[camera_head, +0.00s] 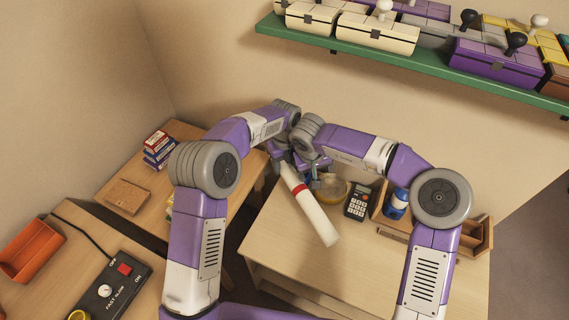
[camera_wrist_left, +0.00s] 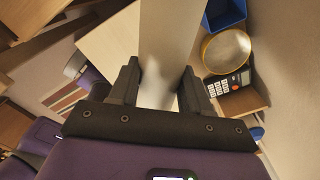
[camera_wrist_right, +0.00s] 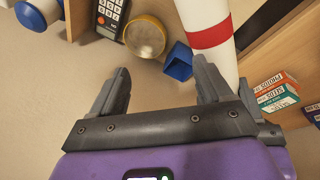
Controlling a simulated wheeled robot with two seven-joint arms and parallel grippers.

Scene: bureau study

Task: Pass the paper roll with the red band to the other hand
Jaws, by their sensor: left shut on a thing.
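The white paper roll (camera_head: 314,212) with the red band (camera_head: 299,188) slants down toward the front right above the desk. My left gripper (camera_wrist_left: 160,78) is shut on the roll, whose pale body (camera_wrist_left: 172,30) shows between its fingers in the left wrist view. My right gripper (camera_wrist_right: 163,78) is open, with nothing between its fingers. In the right wrist view the roll (camera_wrist_right: 203,12) and its red band (camera_wrist_right: 210,34) pass beside the right-hand finger, outside the jaws. In the head view the two wrists are close together and partly hide the grippers.
On the desk (camera_head: 290,235) are a round yellow-rimmed bowl (camera_head: 329,187), a calculator (camera_head: 357,203) and a blue-and-white bottle (camera_head: 397,203). A blue container (camera_wrist_right: 178,62) is near the bowl. Small boxes (camera_head: 157,148) stand on the left table. A green shelf (camera_head: 420,68) hangs above.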

